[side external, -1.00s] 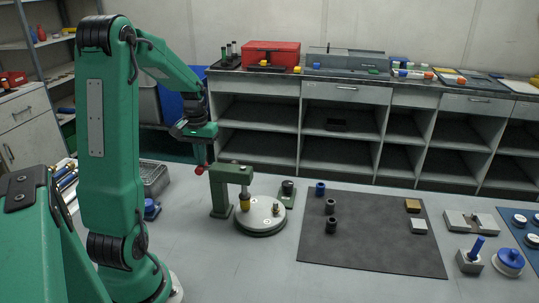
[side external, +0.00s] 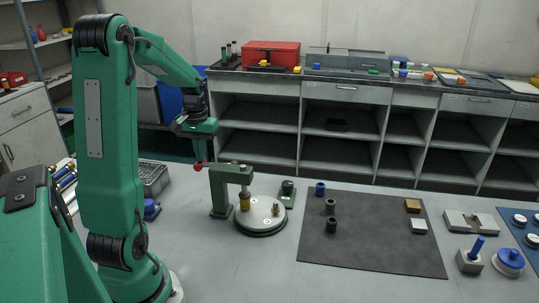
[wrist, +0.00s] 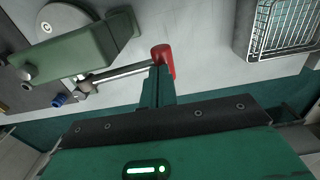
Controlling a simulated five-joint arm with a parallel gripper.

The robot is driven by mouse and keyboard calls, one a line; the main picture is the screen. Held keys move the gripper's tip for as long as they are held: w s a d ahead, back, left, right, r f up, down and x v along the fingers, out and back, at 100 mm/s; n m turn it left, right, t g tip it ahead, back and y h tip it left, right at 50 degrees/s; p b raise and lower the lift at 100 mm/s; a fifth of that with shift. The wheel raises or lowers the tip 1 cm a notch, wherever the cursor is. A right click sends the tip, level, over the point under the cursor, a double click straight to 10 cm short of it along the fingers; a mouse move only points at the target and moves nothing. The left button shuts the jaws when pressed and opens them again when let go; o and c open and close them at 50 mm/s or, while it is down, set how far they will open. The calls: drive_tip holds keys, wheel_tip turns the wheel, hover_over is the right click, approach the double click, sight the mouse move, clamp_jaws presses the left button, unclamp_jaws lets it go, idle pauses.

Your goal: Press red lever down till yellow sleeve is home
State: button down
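The red lever end (side external: 198,166) sticks out to the left of a green press (side external: 217,190) in the side view. In the wrist view the red lever end (wrist: 164,53) sits on a metal rod running left to the press. The yellow sleeve (side external: 244,204) stands upright under the press ram, at the left edge of a round plate (side external: 259,217). How far it is seated cannot be told. My gripper (side external: 199,152) points down just above the red lever end. In the wrist view its narrow fingers (wrist: 160,72) look shut together against the red end; contact looks likely.
A wire basket (side external: 153,178) stands left of the press, also at upper right in the wrist view. A dark mat (side external: 370,245) with several small parts lies to the right. Grey table is clear in front of the round plate.

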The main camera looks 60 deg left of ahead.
wheel_tip(320, 180, up, 10)
drive_tip(key=shift+r, duration=0.15)
idle(1.9)
idle(0.3)
drive_tip(key=s+d+m+t, duration=0.2)
drive_tip(key=d+m, duration=0.2)
drive_tip(key=d, duration=1)
drive_tip(key=s+d+m+t, duration=0.2)
drive_tip(key=d+m, duration=0.3)
drive_tip(key=d, duration=1)
drive_tip(key=shift+s+t, duration=0.35)
drive_tip(key=shift+t, duration=0.45)
drive_tip(key=c, duration=2.1)
unclamp_jaws()
